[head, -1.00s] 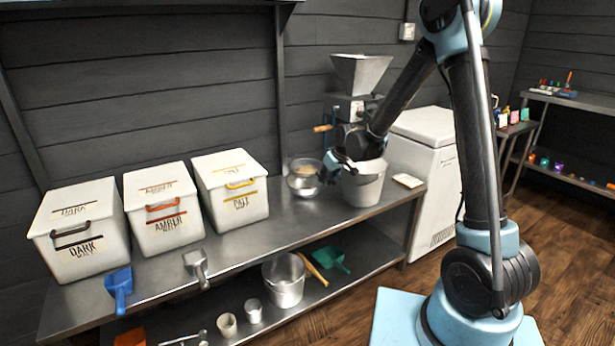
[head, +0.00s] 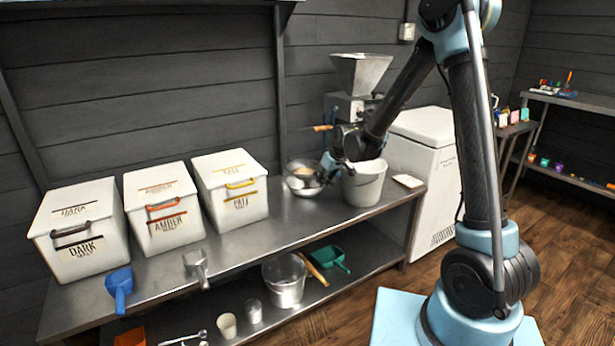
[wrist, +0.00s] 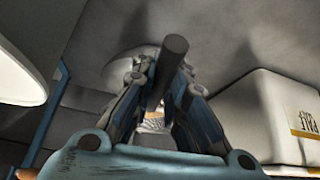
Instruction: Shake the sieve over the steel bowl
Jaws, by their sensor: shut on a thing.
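My gripper (head: 329,170) is shut on the handle (wrist: 172,62) of the sieve, which shows as a dark rod between the fingers in the wrist view. The round sieve (head: 303,167) is held above the steel bowl (head: 304,188), with something pale brown in it. The shiny bowl sits on the steel bench, partly hidden by the sieve and my gripper. In the wrist view my fingers hide most of the sieve, and its mesh (wrist: 153,123) shows only in part between them.
A white bucket (head: 364,186) stands close to the right of my gripper. The mill (head: 358,95) stands behind. White bins labelled pale (head: 236,207), amber (head: 165,232) and dark (head: 83,256) stand left. Blue (head: 119,288) and grey (head: 196,265) scoops lie at the bench front.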

